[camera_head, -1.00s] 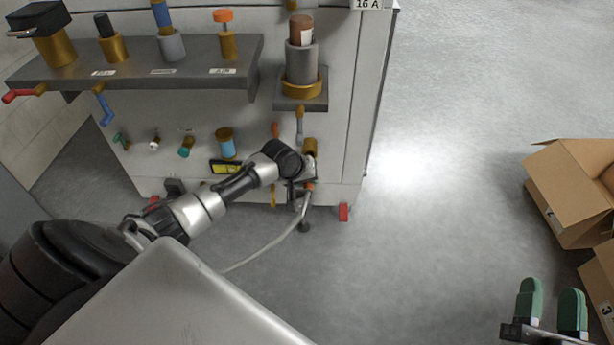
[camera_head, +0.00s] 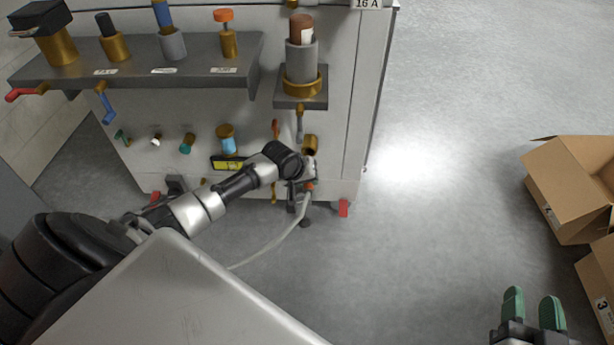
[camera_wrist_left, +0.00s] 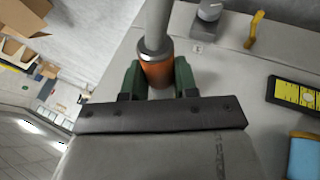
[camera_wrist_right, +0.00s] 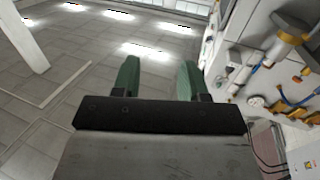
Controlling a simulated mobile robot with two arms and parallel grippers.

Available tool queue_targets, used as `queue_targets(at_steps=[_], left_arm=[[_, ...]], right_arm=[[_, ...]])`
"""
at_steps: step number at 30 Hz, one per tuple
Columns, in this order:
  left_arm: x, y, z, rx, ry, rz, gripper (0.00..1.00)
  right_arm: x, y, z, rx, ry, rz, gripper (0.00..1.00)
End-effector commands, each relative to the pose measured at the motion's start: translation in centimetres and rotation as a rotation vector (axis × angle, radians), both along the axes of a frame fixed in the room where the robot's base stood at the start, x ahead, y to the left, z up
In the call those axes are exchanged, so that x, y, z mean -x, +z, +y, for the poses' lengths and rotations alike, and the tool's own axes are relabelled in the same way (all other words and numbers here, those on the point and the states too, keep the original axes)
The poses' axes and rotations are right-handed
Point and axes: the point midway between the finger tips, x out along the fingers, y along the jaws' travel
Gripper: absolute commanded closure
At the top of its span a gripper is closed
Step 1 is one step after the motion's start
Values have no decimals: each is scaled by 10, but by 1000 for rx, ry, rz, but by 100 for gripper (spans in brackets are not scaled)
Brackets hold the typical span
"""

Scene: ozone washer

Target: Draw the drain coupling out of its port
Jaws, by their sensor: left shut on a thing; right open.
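The drain coupling is an orange-copper collar (camera_wrist_left: 157,72) on the end of a grey hose (camera_wrist_left: 155,28). My left gripper (camera_wrist_left: 158,84) is shut on it, with a green finger on each side in the left wrist view. In the head view the coupling (camera_head: 309,186) shows as a small orange spot low on the machine's front, at the end of my left arm. My left gripper's fingers partly hide it there. I cannot tell whether it sits in its port, which is hidden. My right gripper (camera_head: 533,308) is open and empty, over the floor at the lower right.
The grey machine (camera_head: 335,120) carries a shelf (camera_head: 160,72) of brass fittings and several small valves below it. A brass fitting (camera_head: 310,145) is just above my left gripper. Cardboard boxes (camera_head: 565,190) stand at the right. The floor between is clear.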

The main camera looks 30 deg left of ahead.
Motion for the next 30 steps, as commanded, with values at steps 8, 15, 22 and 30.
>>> queue_targets(at_steps=[8,15,22,30], left_arm=[[3,0,-2,0,0,-1,97],[5,0,-3,0,0,-1,97],[7,0,-5,0,0,-1,97],[10,0,-6,1,0,-1,97]], right_arm=[[2,-10,-3,22,-5,84,57],[5,-19,-5,40,-11,157,57],[8,-28,-8,57,-15,226,57],[13,-38,-10,77,-20,306,57]])
